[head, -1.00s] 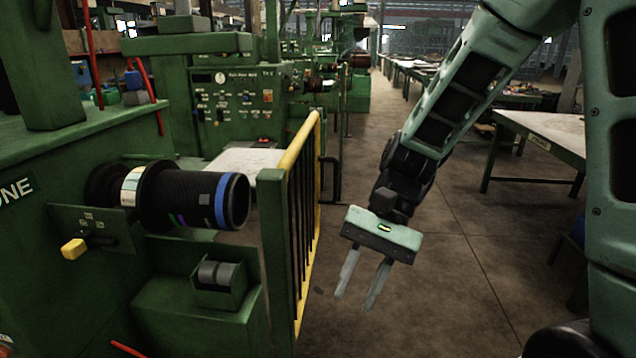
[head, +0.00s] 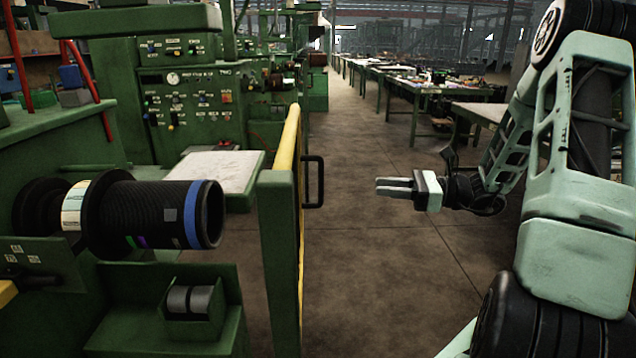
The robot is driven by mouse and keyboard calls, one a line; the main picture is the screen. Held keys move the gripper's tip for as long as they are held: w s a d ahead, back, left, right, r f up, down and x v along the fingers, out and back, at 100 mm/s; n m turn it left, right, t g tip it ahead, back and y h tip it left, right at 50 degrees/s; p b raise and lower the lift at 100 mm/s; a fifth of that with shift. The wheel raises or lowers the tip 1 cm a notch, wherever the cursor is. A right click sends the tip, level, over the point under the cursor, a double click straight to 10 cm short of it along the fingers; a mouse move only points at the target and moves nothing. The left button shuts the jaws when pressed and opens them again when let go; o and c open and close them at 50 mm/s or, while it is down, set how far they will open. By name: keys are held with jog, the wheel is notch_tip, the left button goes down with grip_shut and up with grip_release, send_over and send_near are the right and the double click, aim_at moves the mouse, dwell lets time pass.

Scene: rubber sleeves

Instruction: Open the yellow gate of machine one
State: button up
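The yellow gate (head: 287,145) of machine one stands nearly edge-on in the head view, beside a green post (head: 279,265). A dark handle (head: 319,182) sticks out from its right side. My gripper (head: 378,187) is to the right of the handle, apart from it, with its fingers pointing left. The two fingers overlap in this side view, and the gap between them is not clear. Nothing shows between them. Machine one (head: 60,150) is at the left, with a black spindle (head: 160,213) that has a blue band near its end.
A green control cabinet (head: 190,100) stands behind the gate. A pale table top (head: 217,170) lies left of the gate. Several work tables (head: 420,95) line the right side at the back. The floor (head: 385,285) between the gate and my arm is clear.

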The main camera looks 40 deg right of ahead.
aim_at(321, 199)
jog(key=x, duration=1.5)
jog(key=shift+a+p, duration=0.2)
jog(key=shift+p, duration=0.1)
grip_shut()
